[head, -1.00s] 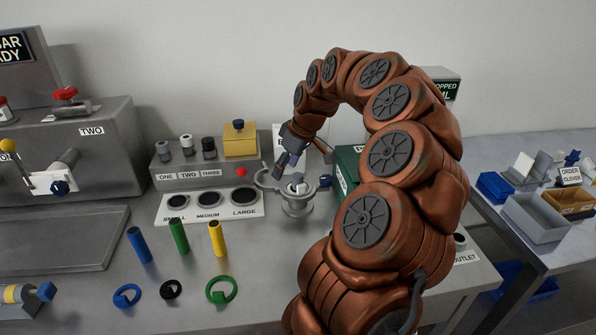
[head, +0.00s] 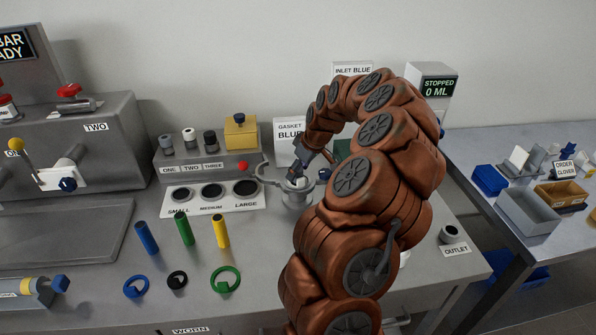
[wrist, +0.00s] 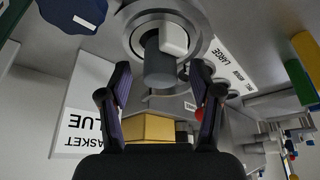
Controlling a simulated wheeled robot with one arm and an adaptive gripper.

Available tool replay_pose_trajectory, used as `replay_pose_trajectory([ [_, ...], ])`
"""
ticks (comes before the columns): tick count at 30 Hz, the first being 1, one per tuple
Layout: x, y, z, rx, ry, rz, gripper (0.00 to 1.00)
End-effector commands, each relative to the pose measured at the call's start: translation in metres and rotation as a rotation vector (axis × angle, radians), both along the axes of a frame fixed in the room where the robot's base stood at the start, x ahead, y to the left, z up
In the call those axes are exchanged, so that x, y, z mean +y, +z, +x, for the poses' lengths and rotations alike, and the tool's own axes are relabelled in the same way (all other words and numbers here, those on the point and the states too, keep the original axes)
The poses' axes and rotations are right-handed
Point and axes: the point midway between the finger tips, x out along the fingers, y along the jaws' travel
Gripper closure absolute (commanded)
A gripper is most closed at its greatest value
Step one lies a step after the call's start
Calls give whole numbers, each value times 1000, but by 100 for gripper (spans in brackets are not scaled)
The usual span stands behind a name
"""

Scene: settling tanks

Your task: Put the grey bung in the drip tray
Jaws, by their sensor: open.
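A grey cylinder (wrist: 160,68), which looks like the grey bung, stands in a round metal cup (wrist: 203,37) in the wrist view, beside a white piece. The metal cup is on the bench in the head view (head: 297,200), with its contents partly hidden. My gripper (wrist: 160,88) is open, its fingers on either side of the grey cylinder's near end, not visibly gripping it. In the head view my gripper (head: 309,170) is just above the cup. A shallow grey tray (head: 60,262), possibly the drip tray, lies at the left and looks empty.
A block with several plugs (head: 190,165) and a yellow box (head: 240,137) stands behind the size plate (head: 215,202). Blue, green and yellow cylinders (head: 184,229) and several rings (head: 226,280) are in front. Bins (head: 527,213) stand on the right table.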

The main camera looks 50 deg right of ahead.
Motion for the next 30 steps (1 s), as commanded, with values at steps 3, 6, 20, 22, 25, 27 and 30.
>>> replay_pose_trajectory([
  [3, 1, -8, 3, 2, 1, 2, 36],
  [6, 1, -9, 3, 1, 0, 1, 36],
  [20, 1, -9, 3, 0, -1, 1, 73],
  [22, 1, -9, 3, 0, -1, 1, 80],
  [25, 1, -9, 3, 0, -1, 1, 90],
  [27, 1, -9, 3, 0, -1, 1, 98],
  [30, 1, -9, 3, 0, -1, 1, 100],
])
